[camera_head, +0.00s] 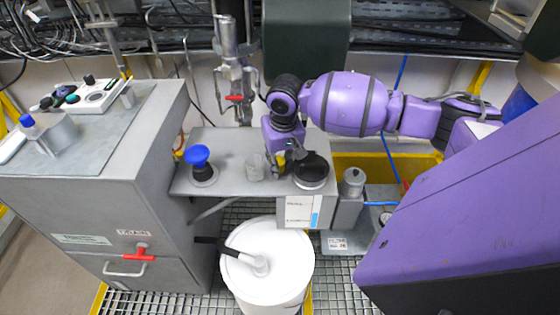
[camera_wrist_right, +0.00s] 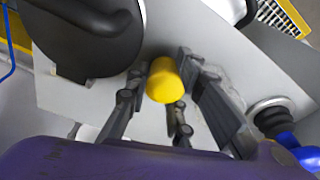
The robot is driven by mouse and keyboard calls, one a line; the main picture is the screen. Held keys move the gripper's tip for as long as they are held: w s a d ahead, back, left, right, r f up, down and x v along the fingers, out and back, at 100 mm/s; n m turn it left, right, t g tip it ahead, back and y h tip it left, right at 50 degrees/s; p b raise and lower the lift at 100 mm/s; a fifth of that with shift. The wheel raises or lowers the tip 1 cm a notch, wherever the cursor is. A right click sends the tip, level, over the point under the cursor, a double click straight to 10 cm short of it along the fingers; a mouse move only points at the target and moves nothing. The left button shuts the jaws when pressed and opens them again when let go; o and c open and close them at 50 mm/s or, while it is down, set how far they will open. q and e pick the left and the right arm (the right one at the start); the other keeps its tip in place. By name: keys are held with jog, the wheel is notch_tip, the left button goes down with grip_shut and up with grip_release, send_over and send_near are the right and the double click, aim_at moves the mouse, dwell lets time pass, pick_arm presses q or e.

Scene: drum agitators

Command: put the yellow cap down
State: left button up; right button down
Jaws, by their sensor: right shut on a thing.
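The yellow cap (camera_wrist_right: 165,81) shows in the right wrist view between the fingers of my right gripper (camera_wrist_right: 163,72), which is shut on it. Whether the cap touches the shelf I cannot tell. My left gripper is not in view.
A blue knob (camera_head: 197,155) stands farther left on the shelf. A white drum (camera_head: 268,270) is below the shelf's front edge.

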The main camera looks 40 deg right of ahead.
jog(key=shift+f, duration=0.2)
jog(key=shift+f, duration=0.4)
jog(key=c, duration=1.8)
grip_release()
